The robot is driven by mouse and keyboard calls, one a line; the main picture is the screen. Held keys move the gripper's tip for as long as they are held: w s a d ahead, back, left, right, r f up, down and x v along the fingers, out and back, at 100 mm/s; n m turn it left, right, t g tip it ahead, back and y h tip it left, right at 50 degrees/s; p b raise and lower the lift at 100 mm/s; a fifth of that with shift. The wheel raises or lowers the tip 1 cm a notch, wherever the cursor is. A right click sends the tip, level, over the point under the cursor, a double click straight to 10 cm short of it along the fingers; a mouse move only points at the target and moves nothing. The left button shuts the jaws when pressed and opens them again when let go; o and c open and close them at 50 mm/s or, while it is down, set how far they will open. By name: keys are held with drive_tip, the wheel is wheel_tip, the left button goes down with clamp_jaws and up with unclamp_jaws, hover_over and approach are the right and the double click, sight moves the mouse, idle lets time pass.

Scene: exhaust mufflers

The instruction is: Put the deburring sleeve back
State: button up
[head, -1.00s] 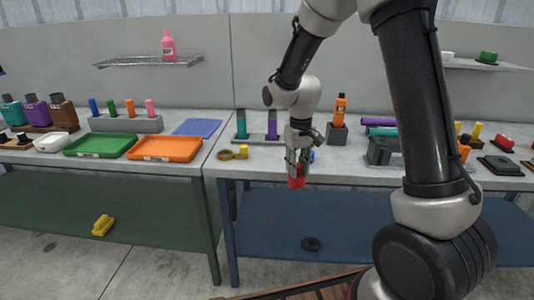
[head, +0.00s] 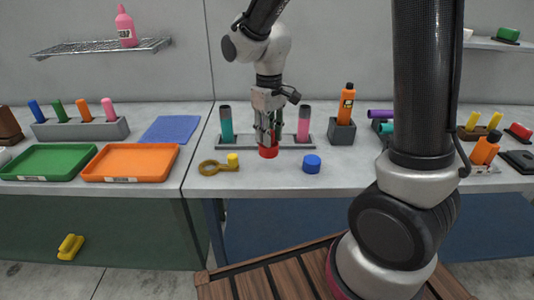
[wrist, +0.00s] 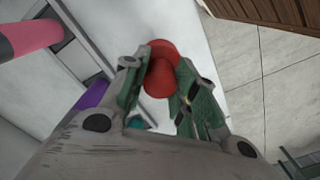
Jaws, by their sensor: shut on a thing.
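A red sleeve-like piece (head: 268,151) is held in my gripper (head: 268,132), just above or on the table in front of a grey rack (head: 245,142); I cannot tell if it touches the table. In the wrist view the red piece (wrist: 160,75) sits between the two green-lined fingers, which are shut on it. The rack carries a teal cylinder (head: 227,125) at its left and a pink cylinder (head: 304,124) at its right. My gripper hides the rack's middle in the head view. A purple cylinder (wrist: 93,95) shows in the wrist view.
A mustard ring tool (head: 212,167) with a yellow knob (head: 233,159) lies left of the held piece. A blue cap (head: 312,164) lies to its right. An orange bottle (head: 346,104) stands in a dark holder. Green (head: 47,146) and orange trays (head: 130,149) lie at left.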

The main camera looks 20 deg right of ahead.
drive_tip(key=shift+f, duration=2.9)
drive_tip(key=o, duration=1)
drive_tip(key=shift+f, duration=0.15)
drive_tip(key=shift+c, duration=0.2)
